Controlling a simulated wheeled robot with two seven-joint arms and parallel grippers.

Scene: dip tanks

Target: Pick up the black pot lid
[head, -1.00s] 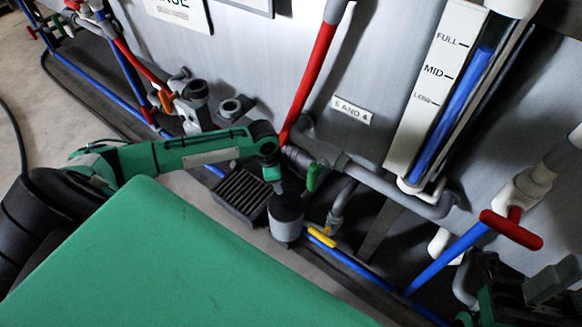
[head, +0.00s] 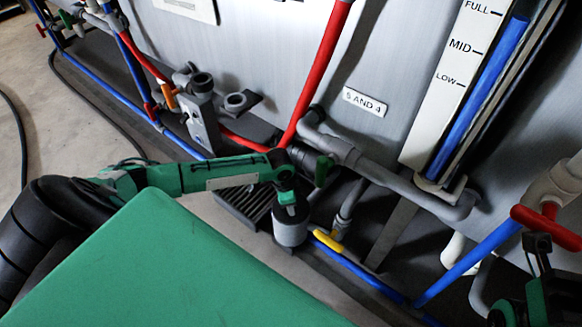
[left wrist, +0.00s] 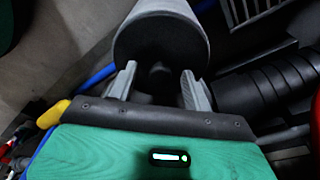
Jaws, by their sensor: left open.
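The black pot lid (left wrist: 160,42) is a round dark disc on top of a grey cylindrical pot (head: 290,233), which stands on the floor beside the grated box. In the left wrist view a small dark knob (left wrist: 160,69) shows faintly on the lid. My left gripper (left wrist: 159,82) is open, with one grey finger on each side of the knob; I cannot tell whether they touch the lid. In the head view my left arm hides part of the lid. At the lower right edge a dark and green part of my right arm (head: 540,290) shows; its fingers are not clear.
Grey pipes (head: 385,177) and a red pipe (head: 322,70) stand against the tank wall. A red handle (head: 545,228) is at the right.

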